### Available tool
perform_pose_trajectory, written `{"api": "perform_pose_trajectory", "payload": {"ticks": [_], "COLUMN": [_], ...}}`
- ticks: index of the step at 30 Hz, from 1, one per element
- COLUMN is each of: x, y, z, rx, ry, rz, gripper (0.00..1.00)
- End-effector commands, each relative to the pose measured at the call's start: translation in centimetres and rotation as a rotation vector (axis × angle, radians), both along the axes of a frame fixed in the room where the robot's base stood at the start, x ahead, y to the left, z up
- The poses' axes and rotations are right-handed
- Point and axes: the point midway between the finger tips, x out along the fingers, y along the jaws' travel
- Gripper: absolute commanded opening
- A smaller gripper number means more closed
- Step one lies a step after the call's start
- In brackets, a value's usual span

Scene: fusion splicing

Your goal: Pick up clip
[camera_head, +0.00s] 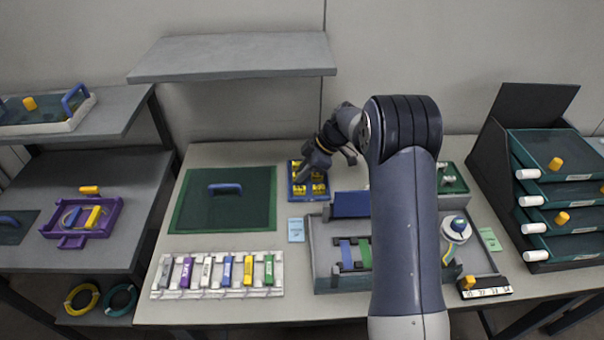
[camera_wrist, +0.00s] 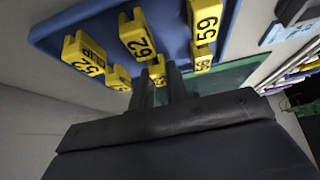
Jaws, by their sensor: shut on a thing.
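Several yellow clips with black numbers stand on a blue tray (camera_head: 291,184), which also shows in the wrist view (camera_wrist: 168,20). In the wrist view I see a clip marked 52 (camera_wrist: 80,52), one marked 62 (camera_wrist: 135,32) and one marked 59 (camera_wrist: 205,20). My gripper (camera_head: 306,172) is at the tray in the head view. In the wrist view, its two dark fingers (camera_wrist: 158,80) are shut on a yellow clip (camera_wrist: 157,67). The fingers partly hide this clip, and its number cannot be read for sure. I cannot tell whether it is clear of the tray.
A green mat (camera_head: 222,212) with a blue handle lies left of the tray. A white rack (camera_head: 217,290) of coloured pieces is in front. A grey work tray (camera_head: 325,262) stands front right, partly behind my arm. A drawer stack (camera_head: 550,180) stands at right. A grey shelf (camera_head: 235,55) hangs above.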

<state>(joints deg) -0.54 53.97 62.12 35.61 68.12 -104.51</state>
Motion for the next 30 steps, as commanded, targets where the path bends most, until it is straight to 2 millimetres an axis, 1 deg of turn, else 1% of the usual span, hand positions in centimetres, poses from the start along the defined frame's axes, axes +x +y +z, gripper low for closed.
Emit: {"api": "perform_pose_trajectory", "payload": {"ticks": [2,5,11,13,17,20,27,30], "x": [-0.1,-0.1,-0.1,-1.6,-3.9,-6.1,-12.2,-14.5], "y": [0.0,0.0,0.0,0.0,0.0,0.0,0.0,0.0], "z": [0.6,2.3,7.0,6.5,6.5,6.4,6.4,6.4], "rx": [0.0,0.001,0.0,0.0,0.0,0.0,0.0,0.0], "ry": [-0.003,-0.006,-0.007,0.001,0.0,-0.001,-0.001,-0.001], "rz": [0.001,0.001,0.002,0.001,0.0,0.0,0.0,0.0], "gripper": [0.0,0.0,0.0,0.0,0.0,0.0,0.0,0.0]}}
